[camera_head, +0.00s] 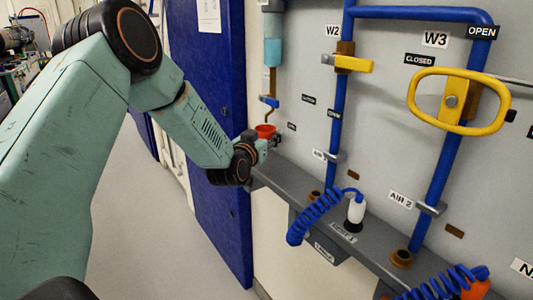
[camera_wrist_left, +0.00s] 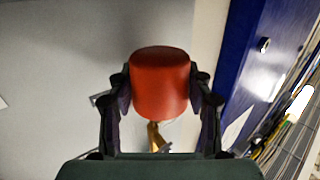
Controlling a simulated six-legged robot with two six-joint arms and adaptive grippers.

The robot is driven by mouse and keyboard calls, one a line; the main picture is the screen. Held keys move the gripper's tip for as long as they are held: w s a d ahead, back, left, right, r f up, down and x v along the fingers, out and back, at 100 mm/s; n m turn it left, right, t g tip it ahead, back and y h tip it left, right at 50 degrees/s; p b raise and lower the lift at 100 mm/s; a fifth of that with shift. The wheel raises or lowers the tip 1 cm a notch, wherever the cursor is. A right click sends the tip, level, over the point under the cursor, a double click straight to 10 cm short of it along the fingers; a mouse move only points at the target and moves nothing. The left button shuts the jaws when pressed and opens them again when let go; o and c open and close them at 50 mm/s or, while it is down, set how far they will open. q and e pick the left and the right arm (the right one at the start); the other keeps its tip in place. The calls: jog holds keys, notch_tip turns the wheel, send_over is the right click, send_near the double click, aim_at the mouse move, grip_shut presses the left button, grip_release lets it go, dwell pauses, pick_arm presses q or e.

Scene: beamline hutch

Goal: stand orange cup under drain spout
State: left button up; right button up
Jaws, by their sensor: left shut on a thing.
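The orange cup (camera_head: 266,131) is in my left gripper (camera_head: 264,142) beside the wall panel in the head view. In the left wrist view the cup (camera_wrist_left: 160,80) sits between the two dark fingers of the left gripper (camera_wrist_left: 160,92), which are shut on its sides. The thin bent drain spout (camera_head: 268,116) hangs below a small blue-handled valve (camera_head: 269,101). Its lower end shows just above the cup's rim; I cannot tell whether it is exactly over the opening. The cup's base is hidden by the gripper. My right gripper is not in view.
A grey ledge (camera_head: 284,184) runs along the panel below the cup. A blue door (camera_head: 216,195) stands left of it. Blue pipes with yellow handles (camera_head: 459,101), a coiled blue hose (camera_head: 315,214) and a white bottle (camera_head: 356,209) are to the right. The floor (camera_head: 150,220) is clear.

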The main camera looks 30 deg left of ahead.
pick_arm(q)
jog(key=shift+a+f, duration=0.15)
jog(key=shift+f, duration=0.4)
jog(key=f, duration=0.1)
jog(key=f+b, duration=0.1)
jog(key=f, duration=0.1)
jog(key=shift+d, duration=0.25)
jog(key=shift+w+a+f, duration=0.1)
jog(key=shift+w+f, duration=0.1)
jog(key=shift+w, duration=0.05)
jog(key=shift+s+f+b, duration=0.1)
jog(key=shift+s+b, duration=0.1)
jog(key=shift+b, duration=0.15)
jog(key=o, duration=0.7)
jog(key=shift+c, duration=0.2)
jog(key=o, duration=0.4)
jog(key=shift+w+f, duration=0.1)
jog(key=shift+w, duration=0.05)
jog(key=shift+o, duration=0.2)
